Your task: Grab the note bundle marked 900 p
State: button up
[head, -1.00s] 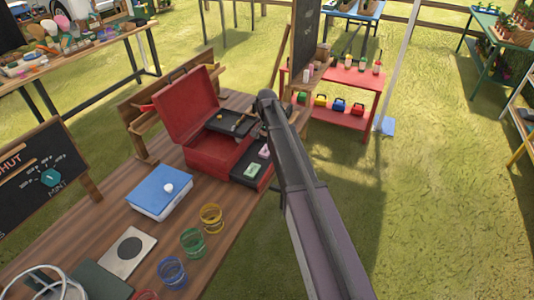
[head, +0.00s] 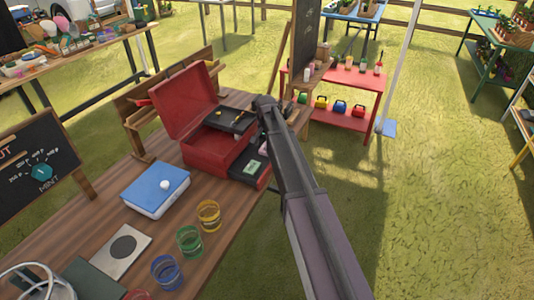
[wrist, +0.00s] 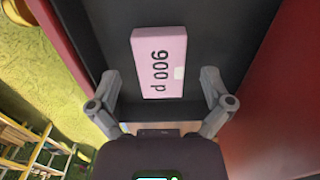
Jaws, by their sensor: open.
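The pink note bundle marked 900 p (wrist: 159,62) lies flat in a dark tray (wrist: 213,40) in the wrist view, its label readable sideways. My gripper (wrist: 163,95) is open, with one finger on each side of the bundle's near end; I cannot tell how far above it the fingers are. In the head view the tray (head: 262,182) is pulled out of the red box (head: 212,153), and a green bundle (head: 254,167) lies in it. My arm hides most of the pink bundle there.
The box's red lid (head: 186,98) stands open. A blue-topped box (head: 157,188) and several coloured glasses, one of them yellow (head: 208,215), stand on the wooden table (head: 85,235). A red shelf (head: 346,123) stands behind. Grass lies right of the table.

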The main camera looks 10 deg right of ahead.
jog(key=shift+f, duration=0.2)
dwell(0.5)
jog(key=c, duration=1.1)
